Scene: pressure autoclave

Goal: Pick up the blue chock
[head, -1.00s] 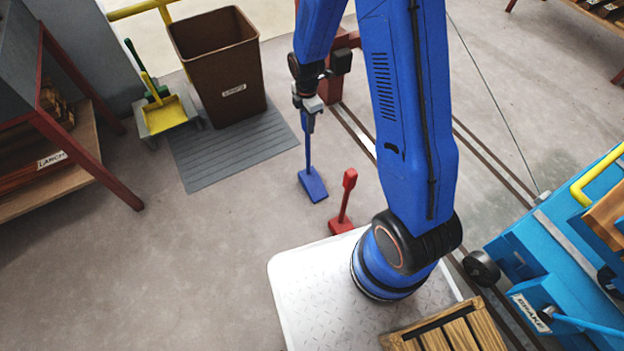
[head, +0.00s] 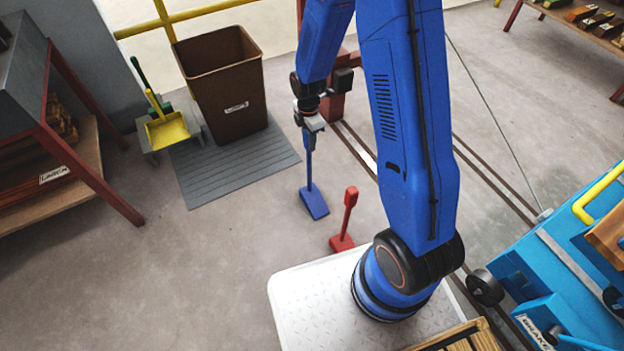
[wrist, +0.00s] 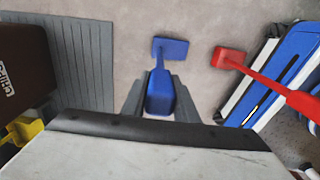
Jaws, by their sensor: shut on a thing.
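The blue chock (head: 314,203) is a blue wedge with a thin upright handle, in front of the grey mat in the head view. My gripper (head: 309,134) is above it, shut on the top of its handle. In the wrist view, the handle's end sits between the two dark fingers of my gripper (wrist: 159,92), and the blue wedge (wrist: 171,47) shows beyond. The wedge looks to be at the floor; I cannot tell whether it touches.
A red chock (head: 342,243) with an upright handle stands close by on the right. A brown bin (head: 222,75) stands on a grey ribbed mat (head: 215,172) behind left. A blue machine (head: 565,270) is at the right. The floor at left front is clear.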

